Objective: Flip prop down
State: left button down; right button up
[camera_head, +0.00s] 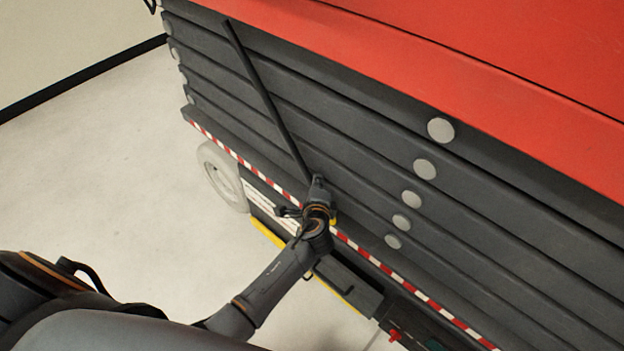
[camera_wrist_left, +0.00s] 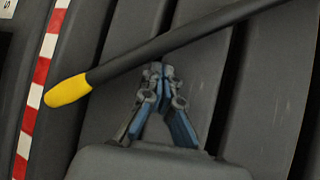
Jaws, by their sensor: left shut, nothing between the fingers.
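The prop is a thin black bar (camera_head: 268,103) lying diagonally across the dark ribbed side of the lift in the head view. Its upper end is near the lift's top left, and its lower end reaches my left gripper (camera_head: 318,184). In the left wrist view the prop (camera_wrist_left: 180,39) crosses in front of the fingertips and ends in a yellow tip (camera_wrist_left: 68,90) at the left. My left gripper (camera_wrist_left: 157,72) is shut and empty, its fingertips close to the bar; I cannot tell whether they touch it. My right gripper is not in view.
The lift's red upper body (camera_head: 470,85) overhangs the stacked dark beams (camera_head: 350,130). A red and white striped edge (camera_head: 440,312) runs along the bottom, above a pale wheel (camera_head: 222,176) and a yellow rail (camera_head: 275,237). Pale floor (camera_head: 120,170) is open at the left.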

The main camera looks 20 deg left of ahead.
aim_at(310, 181)
pick_arm(q)
jog(key=shift+w+a+f+b, duration=0.25)
jog(key=shift+a+f+b, duration=0.1)
jog(key=shift+a+f, duration=0.25)
jog(key=shift+w+a+f+b, duration=0.2)
jog(key=shift+a+f+b, duration=0.15)
jog(key=shift+a, duration=0.35)
dwell(1.6)
jog(key=shift+w+a+f+b, duration=0.3)
jog(key=shift+a+f+b, duration=0.25)
jog(key=shift+a, duration=0.2)
jog(key=shift+w+a+f+b, duration=0.25)
jog(key=shift+a+f+b, duration=0.15)
jog(key=shift+a+f, duration=0.35)
jog(key=shift+w+a+f+b, duration=0.3)
jog(key=shift+a+f+b, duration=0.25)
jog(key=shift+a, duration=0.25)
dwell(2.8)
